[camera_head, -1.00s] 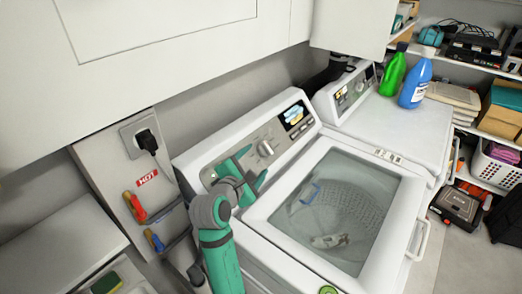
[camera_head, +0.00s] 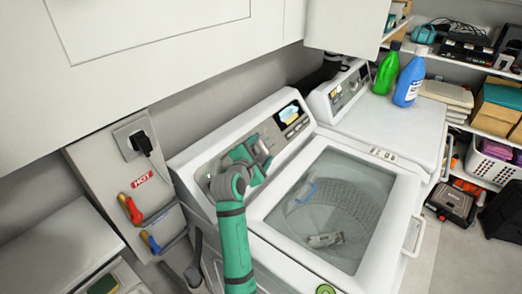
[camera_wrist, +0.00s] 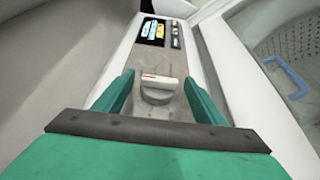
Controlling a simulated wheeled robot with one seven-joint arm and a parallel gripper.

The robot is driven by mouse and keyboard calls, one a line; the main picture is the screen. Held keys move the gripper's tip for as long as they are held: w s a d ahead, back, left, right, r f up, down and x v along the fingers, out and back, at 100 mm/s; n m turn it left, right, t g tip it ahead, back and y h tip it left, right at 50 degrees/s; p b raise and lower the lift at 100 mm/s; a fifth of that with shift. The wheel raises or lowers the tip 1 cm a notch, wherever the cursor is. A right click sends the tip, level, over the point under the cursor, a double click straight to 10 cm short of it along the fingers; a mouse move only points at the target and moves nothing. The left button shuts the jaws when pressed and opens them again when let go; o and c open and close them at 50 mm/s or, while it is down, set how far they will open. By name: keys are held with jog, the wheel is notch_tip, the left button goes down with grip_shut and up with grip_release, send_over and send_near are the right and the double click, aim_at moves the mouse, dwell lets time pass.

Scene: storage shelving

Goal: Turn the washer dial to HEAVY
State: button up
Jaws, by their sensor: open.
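The washer (camera_head: 262,218) has a sloped grey control panel with a small screen (camera_head: 289,112) and buttons. The dial (camera_wrist: 157,88) is a grey knob with a white bar and a red mark, seen in the wrist view between my fingers and a little beyond them. My gripper (camera_head: 255,155) is open over the panel, one green finger on each side of the dial. I cannot tell whether the fingers touch it. In the head view the dial is mostly hidden by my gripper. No HEAVY label is readable.
The washer's glass lid (camera_head: 335,207) is right of the panel. A second white machine (camera_head: 385,125) stands behind, with a green bottle (camera_head: 386,72) and a blue bottle (camera_head: 408,82) on it. Upper cabinets (camera_head: 150,60) overhang the panel on the left.

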jog(key=c, duration=1.1)
jog(key=shift+o, duration=0.2)
jog(key=shift+r, duration=0.1)
jog(key=m+g, duration=0.1)
jog(key=m+g+h, duration=0.1)
jog(key=g, duration=0.1)
jog(key=shift+w+a+r+m, duration=0.2)
jog(key=shift+r+m, duration=0.05)
jog(key=shift+m, duration=0.15)
jog(key=shift+w+r+m+g+h, duration=0.1)
jog(key=shift+m+g+h, duration=0.1)
jog(key=shift+m+g, duration=0.7)
jog(key=shift+w+r+m+g+h, duration=0.15)
jog(key=shift+m+g, duration=0.35)
jog(key=shift+g, duration=0.8)
jog(key=shift+f, duration=0.1)
